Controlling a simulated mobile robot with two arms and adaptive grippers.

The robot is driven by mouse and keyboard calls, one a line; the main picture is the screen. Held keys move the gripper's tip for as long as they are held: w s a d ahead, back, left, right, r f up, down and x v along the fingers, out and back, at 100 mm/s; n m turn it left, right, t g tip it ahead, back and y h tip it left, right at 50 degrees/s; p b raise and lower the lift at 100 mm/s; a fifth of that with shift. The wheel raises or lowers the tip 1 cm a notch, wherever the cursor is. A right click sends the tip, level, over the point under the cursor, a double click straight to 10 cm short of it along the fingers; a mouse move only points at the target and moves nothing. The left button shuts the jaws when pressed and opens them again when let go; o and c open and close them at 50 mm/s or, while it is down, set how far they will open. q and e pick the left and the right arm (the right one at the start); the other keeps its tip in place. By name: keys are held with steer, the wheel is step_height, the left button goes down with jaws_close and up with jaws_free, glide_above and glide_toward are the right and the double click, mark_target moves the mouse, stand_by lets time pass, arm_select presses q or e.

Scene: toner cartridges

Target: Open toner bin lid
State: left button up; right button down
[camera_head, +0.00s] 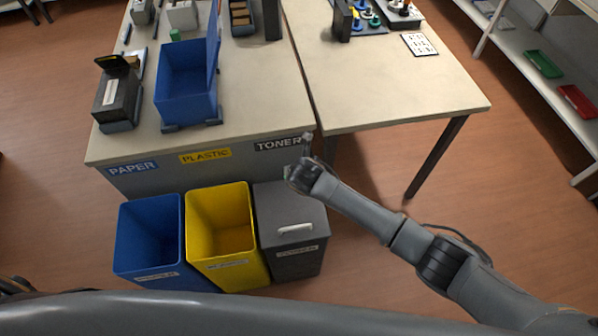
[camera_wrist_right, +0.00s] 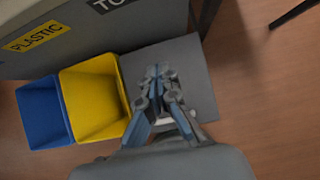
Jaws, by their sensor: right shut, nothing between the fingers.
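The toner bin (camera_head: 292,261) is the dark grey bin at the right end of the row of bins in the head view. Its grey lid (camera_head: 288,202) lies flat and closed on top, with a white handle (camera_head: 295,229) near the front edge. My right gripper (camera_head: 307,140) is above the back of the bin, by the TONER label, apart from the lid. In the wrist view my right gripper (camera_wrist_right: 160,72) is shut and empty over the lid (camera_wrist_right: 197,80); the gripper hides most of the handle. My left gripper is not in view.
An open yellow bin (camera_head: 222,234) and an open blue bin (camera_head: 150,241) stand left of the toner bin. A table (camera_head: 262,95) stands behind, holding a blue crate (camera_head: 186,92) and a black container (camera_head: 116,98). The floor right of the bins is clear.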

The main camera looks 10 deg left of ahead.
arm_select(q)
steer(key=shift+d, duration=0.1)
arm_select(e)
steer(key=v, duration=1)
steer(key=shift+s, duration=0.2)
steer(key=shift+r, duration=0.1)
